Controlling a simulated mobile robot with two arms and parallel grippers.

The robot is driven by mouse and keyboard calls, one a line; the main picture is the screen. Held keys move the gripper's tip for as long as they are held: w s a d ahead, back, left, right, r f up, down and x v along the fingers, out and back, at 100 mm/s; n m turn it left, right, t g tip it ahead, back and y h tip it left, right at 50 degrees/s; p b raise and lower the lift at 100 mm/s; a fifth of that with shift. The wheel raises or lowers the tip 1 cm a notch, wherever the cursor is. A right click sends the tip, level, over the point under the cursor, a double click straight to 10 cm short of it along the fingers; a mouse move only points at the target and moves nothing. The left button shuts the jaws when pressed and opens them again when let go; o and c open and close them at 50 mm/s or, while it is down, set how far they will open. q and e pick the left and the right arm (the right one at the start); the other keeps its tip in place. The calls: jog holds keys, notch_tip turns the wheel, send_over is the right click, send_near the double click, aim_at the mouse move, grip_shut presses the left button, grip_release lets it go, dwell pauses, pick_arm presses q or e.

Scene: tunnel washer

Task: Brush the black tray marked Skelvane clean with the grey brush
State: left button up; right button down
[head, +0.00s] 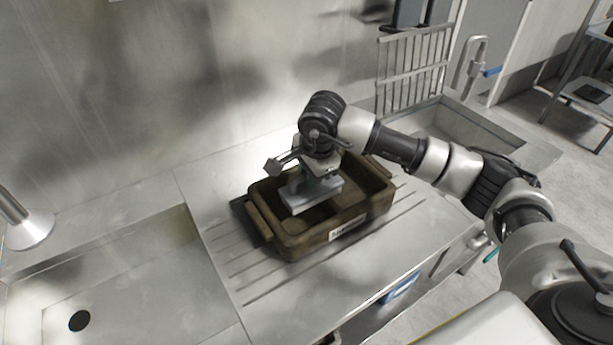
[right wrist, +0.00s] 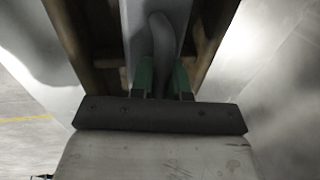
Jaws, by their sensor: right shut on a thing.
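The tray (head: 290,240) sits on the ribbed steel drainboard. It looks brown and grimy, and a pale label on its front wall is too small to read. My right gripper (head: 318,178) is over the tray, pointing down, and is shut on the grey brush (head: 310,197). The brush head is inside the tray, low down; I cannot tell whether it touches the floor. In the right wrist view, the green fingertips (right wrist: 163,80) close on the brush's grey handle (right wrist: 161,42), with brown tray parts (right wrist: 97,35) on both sides. My left gripper is not in view.
A sink basin with a dark drain (head: 80,320) lies at the left. A second basin (head: 465,130) and a metal rack (head: 412,70) stand at the back right. A steel wall (head: 150,90) rises behind.

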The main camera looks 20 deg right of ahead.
jog(key=shift+w+d+b, duration=0.55)
jog(key=shift+d+b, duration=0.25)
jog(key=shift+d, duration=2.95)
jog(key=shift+s+a, duration=0.15)
jog(key=shift+a, duration=1)
jog(key=shift+s+a, duration=0.15)
jog(key=shift+a, duration=1)
jog(key=shift+s+a+f, duration=0.1)
jog(key=shift+s+a, duration=0.1)
jog(key=shift+a, duration=0.9)
jog(key=shift+s+a, duration=0.2)
jog(key=shift+a, duration=0.9)
jog(key=shift+w+d+b, duration=0.15)
jog(key=shift+d+b, duration=0.2)
jog(key=shift+d, duration=0.5)
jog(key=shift+w+d+b, duration=0.1)
jog(key=shift+d+b, duration=0.25)
jog(key=shift+d, duration=0.5)
jog(key=shift+w+d+r+b, duration=0.1)
jog(key=shift+w+d+b, duration=0.05)
jog(key=shift+d, duration=0.7)
jog(key=shift+w+d+r+b, duration=0.1)
jog(key=shift+d+b, duration=0.1)
jog(key=shift+d, duration=0.65)
jog(key=shift+w+d+b, duration=0.15)
jog(key=shift+d, duration=0.7)
jog(key=shift+s+a, duration=0.15)
jog(key=shift+a, duration=0.9)
jog(key=shift+s+a, duration=0.1)
jog(key=shift+a, duration=0.9)
